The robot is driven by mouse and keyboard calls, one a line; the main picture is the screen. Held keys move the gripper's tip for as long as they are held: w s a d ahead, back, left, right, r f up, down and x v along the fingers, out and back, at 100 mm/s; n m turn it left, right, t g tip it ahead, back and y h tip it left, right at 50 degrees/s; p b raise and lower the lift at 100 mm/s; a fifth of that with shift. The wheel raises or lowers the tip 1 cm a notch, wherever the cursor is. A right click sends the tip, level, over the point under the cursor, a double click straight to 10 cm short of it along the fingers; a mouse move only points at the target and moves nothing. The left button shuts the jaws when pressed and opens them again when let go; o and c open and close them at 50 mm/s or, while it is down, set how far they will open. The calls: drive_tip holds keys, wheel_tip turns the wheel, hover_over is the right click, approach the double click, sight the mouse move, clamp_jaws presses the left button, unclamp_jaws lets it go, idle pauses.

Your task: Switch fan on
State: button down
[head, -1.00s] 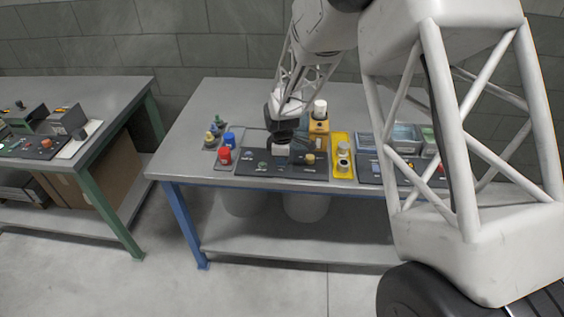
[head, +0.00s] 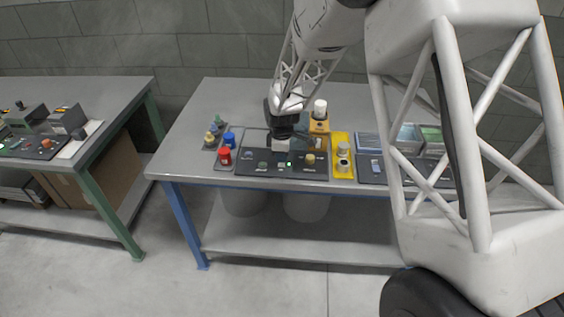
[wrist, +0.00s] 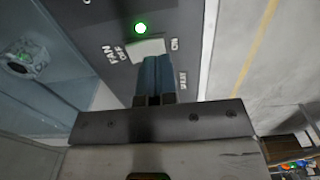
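The fan switch (wrist: 148,48) is a pale rocker on a dark control panel (wrist: 185,25), between printed labels reading FAN, OFF and ON. A round light (wrist: 140,28) beside it glows green, and it also shows as a green spot in the head view (head: 289,164). My gripper (wrist: 152,62) has its two blue fingers together with nothing between them. The fingertips are at the edge of the switch and cover part of it. I cannot tell whether they touch it. In the head view my gripper (head: 281,146) is low over the panel.
A yellow tray (head: 342,171) with a container is to the right, and a white-capped bottle (head: 320,107) stands behind. The table's left rear (head: 225,97) is clear.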

drive_tip(key=shift+r, duration=2.45)
drive_tip(key=s+d+r+m+t, duration=0.1)
drive_tip(key=s+d+r+m, duration=0.8)
drive_tip(key=s+d+r, duration=0.8)
drive_tip(key=s+d+r+m, duration=0.1)
drive_tip(key=s+d+m, duration=0.2)
drive_tip(key=s, duration=0.4)
drive_tip(key=s+d+r+m+t, duration=0.1)
drive_tip(key=s+d+r+m, duration=0.1)
drive_tip(key=s, duration=0.6)
drive_tip(key=s+d+r+m, duration=0.2)
drive_tip(key=s+d+m, duration=0.2)
drive_tip(key=s, duration=0.4)
drive_tip(key=shift+r+t, duration=0.25)
drive_tip(key=shift+t, duration=0.05)
